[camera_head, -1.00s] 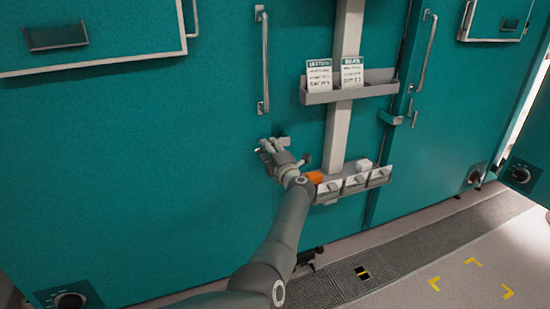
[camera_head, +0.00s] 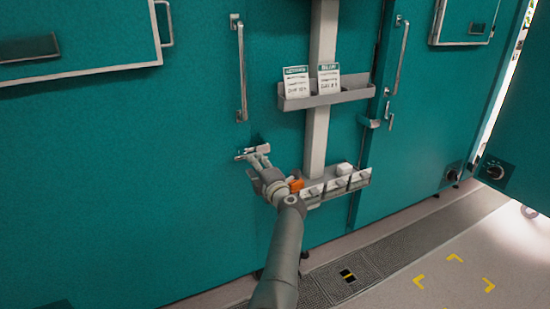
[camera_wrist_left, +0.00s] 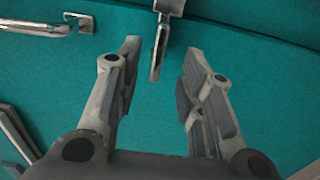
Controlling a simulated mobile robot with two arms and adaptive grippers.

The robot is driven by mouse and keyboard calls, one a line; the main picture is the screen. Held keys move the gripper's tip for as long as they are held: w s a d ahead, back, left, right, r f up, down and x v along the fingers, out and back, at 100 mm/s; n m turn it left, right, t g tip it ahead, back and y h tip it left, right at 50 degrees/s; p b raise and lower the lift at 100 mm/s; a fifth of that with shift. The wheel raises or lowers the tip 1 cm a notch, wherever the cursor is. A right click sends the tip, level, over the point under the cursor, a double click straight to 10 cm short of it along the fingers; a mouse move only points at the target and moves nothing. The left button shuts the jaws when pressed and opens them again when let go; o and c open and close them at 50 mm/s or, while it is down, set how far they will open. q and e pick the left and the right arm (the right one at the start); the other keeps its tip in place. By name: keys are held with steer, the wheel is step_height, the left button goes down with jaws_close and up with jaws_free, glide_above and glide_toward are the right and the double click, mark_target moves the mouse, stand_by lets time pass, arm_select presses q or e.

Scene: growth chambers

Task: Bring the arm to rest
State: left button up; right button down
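My left gripper (camera_head: 258,162) is stretched out in front of a teal chamber door (camera_head: 120,170). In the left wrist view my left gripper (camera_wrist_left: 160,65) is open, its two fingers wide apart with nothing between the pads. A metal latch (camera_wrist_left: 163,35) hangs from the top of that view, in line with the gap between the fingers. In the head view the latch (camera_head: 252,152) is at the fingertips; I cannot tell whether they touch. My right gripper is not in view.
A vertical door handle (camera_head: 240,70) is above the gripper. To the right, a post carries a shelf (camera_head: 328,96) with two cards and a lower row of bins (camera_head: 340,186) with an orange item (camera_head: 296,185) and a white item (camera_head: 344,168). Floor at lower right is clear.

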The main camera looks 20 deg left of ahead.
arm_select(q)
steer(key=shift+f, duration=0.1)
